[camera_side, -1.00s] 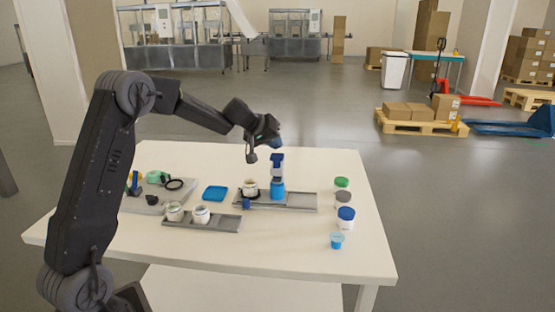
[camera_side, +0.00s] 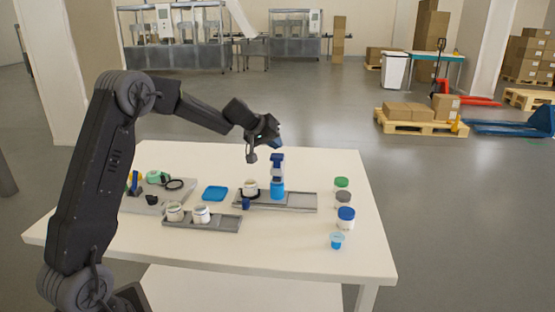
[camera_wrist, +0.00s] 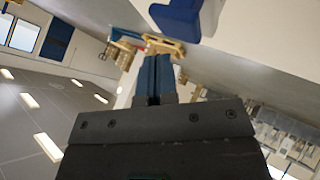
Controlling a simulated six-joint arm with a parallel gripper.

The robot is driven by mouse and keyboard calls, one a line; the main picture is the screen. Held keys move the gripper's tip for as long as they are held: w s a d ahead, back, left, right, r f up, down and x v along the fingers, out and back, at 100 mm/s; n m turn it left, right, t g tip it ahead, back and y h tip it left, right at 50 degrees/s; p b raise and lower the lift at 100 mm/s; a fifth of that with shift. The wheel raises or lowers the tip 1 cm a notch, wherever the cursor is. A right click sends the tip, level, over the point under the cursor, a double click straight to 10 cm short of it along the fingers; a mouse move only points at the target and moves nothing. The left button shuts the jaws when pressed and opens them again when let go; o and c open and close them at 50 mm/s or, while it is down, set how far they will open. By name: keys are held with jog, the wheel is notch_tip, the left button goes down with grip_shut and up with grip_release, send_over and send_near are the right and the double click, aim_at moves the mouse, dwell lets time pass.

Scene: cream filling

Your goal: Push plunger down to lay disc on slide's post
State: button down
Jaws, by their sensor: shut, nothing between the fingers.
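The blue plunger (camera_side: 277,158) stands upright on top of a blue dispenser (camera_side: 277,184), which sits on the grey slide (camera_side: 300,201). A white jar (camera_side: 250,188) in a dark holder stands on the slide to the dispenser's left. My gripper (camera_side: 277,143) is above the plunger, with a small gap seeming to show between them. In the wrist view its two blue fingers (camera_wrist: 155,78) are shut together and empty, and a blue part (camera_wrist: 180,14), probably the plunger, shows at the top. I cannot make out the disc or the post.
A second grey tray (camera_side: 190,222) holds two white jars. A blue square lid (camera_side: 215,193) lies behind it. Several capped jars, one blue-capped (camera_side: 346,217), and a small blue cup (camera_side: 337,241) line the right side. The table's front (camera_side: 270,255) is clear.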

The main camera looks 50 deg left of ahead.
jog(key=shift+f, duration=0.15)
dwell(0.5)
jog(key=shift+f, duration=0.35)
jog(key=shift+f, duration=0.9)
dwell(0.9)
jog(key=shift+r, duration=1.4)
jog(key=shift+r, duration=3)
jog(key=shift+d, duration=0.1)
